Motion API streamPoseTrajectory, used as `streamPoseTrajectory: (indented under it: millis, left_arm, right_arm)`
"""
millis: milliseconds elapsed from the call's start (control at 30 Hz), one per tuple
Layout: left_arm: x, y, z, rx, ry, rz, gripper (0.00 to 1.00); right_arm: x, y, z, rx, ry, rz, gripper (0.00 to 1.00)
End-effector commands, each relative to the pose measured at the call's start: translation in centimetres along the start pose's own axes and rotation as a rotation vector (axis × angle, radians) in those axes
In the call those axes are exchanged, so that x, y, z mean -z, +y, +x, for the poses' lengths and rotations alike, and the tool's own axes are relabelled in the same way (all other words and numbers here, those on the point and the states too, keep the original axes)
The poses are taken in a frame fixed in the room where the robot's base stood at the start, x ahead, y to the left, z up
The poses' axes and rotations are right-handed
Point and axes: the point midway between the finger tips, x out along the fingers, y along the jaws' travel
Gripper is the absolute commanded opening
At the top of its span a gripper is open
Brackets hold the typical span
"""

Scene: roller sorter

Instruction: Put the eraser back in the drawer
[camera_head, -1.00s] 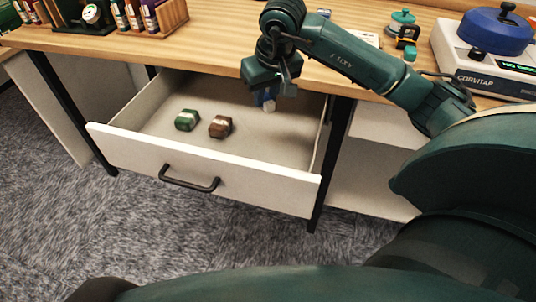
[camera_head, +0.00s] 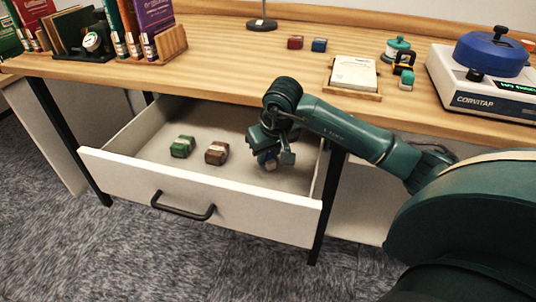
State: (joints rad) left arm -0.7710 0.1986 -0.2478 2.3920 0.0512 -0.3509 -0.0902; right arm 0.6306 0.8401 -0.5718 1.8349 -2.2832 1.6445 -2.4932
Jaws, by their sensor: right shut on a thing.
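The drawer (camera_head: 250,205) is pulled open below the desk, with a white front and a black handle. A green block (camera_head: 183,147) and a brown block (camera_head: 217,153), each with a pale band, lie in the drawer to the left of the gripper. My left gripper is not in view.
The wooden desk top (camera_head: 215,60) lies behind and above the drawer. The drawer's front floor is free.

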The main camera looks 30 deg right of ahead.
Motion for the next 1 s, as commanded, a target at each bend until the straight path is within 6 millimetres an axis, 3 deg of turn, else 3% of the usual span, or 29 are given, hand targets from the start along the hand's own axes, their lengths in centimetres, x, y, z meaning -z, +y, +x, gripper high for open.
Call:
streamPoseTrajectory:
  millis: [267,300,533,833,1000]
  left_arm:
    - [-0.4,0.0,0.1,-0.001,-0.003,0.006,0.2]
    - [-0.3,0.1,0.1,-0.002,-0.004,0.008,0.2]
    - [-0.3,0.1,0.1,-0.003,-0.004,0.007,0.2]
    - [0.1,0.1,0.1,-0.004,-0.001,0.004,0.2]
    - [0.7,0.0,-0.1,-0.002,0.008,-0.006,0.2]
  right_arm:
    - [-0.1,0.0,0.3,-0.001,0.001,0.0,0.03]
    - [0.0,0.0,0.2,0.0,0.001,0.0,0.23]
    - [0.0,0.0,0.2,0.0,0.001,0.0,0.42]
    - [0.1,0.0,-0.2,0.001,0.001,0.0,0.43]
    - [0.2,0.0,-2.4,-0.001,0.006,0.0,0.43]
